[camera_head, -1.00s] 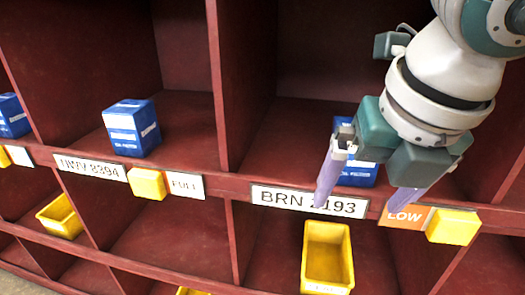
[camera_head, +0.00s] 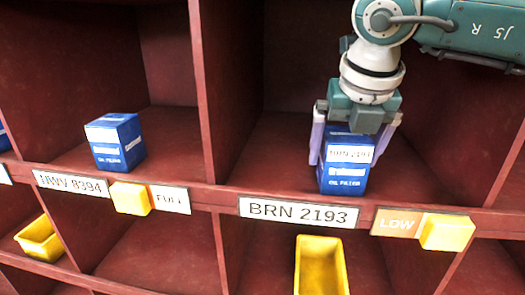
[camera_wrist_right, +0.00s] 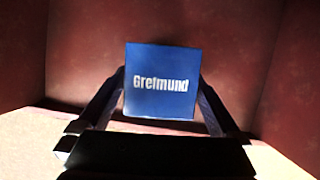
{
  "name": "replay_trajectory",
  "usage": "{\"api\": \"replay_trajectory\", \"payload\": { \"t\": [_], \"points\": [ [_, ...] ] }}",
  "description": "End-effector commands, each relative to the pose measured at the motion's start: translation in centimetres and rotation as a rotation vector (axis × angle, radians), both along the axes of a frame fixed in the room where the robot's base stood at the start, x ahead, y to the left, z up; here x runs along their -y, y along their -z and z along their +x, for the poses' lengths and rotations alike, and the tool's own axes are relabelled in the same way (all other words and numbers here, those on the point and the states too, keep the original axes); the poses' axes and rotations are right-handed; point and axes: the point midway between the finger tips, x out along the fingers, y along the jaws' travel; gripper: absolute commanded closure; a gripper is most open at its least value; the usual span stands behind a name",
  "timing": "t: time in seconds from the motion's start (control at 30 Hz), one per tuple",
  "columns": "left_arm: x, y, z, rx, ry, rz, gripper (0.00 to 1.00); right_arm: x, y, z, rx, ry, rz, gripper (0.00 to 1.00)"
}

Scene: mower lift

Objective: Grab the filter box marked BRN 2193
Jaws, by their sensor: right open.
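The blue filter box (camera_head: 343,180) with a white label reading BRN 2193 stands upright on the shelf, behind the BRN 2193 shelf label (camera_head: 298,212). My right gripper (camera_head: 350,152) is open, its purple fingers on either side of the box's upper part. In the right wrist view the box's blue top (camera_wrist_right: 162,82) with white lettering lies between the two dark fingers (camera_wrist_right: 160,108). Whether the fingers touch its sides I cannot tell. My left gripper is not in view.
Another blue box (camera_head: 115,141) stands in the left compartment above the NWV 8394 label (camera_head: 71,183). A red divider (camera_head: 203,90) separates the compartments. Yellow blocks sit on the shelf edge beside the FULL sign (camera_head: 171,198) and LOW sign (camera_head: 397,223). A yellow bin (camera_head: 321,265) is below.

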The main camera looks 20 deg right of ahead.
Motion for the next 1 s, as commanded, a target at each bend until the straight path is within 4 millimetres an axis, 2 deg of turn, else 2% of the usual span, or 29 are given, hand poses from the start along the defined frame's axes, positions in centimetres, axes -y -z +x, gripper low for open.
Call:
{"api": "replay_trajectory", "payload": {
  "t": [0.07,0.13,0.23,0.53,1.0],
  "points": [
    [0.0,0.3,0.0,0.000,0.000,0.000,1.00,0.5,0.0,1.0,0.002,0.004,0.001,0.00],
    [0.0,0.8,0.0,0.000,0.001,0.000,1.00,0.6,1.6,1.3,-0.004,0.001,0.001,0.00],
    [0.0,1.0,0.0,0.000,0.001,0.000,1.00,0.9,2.5,1.7,-0.002,0.001,0.001,0.00],
    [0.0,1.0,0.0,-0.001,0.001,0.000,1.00,0.9,2.8,1.9,0.000,-0.001,0.000,0.00],
    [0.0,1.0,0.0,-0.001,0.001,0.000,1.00,0.9,2.8,1.9,0.000,0.000,0.001,0.53]
  ]
}}
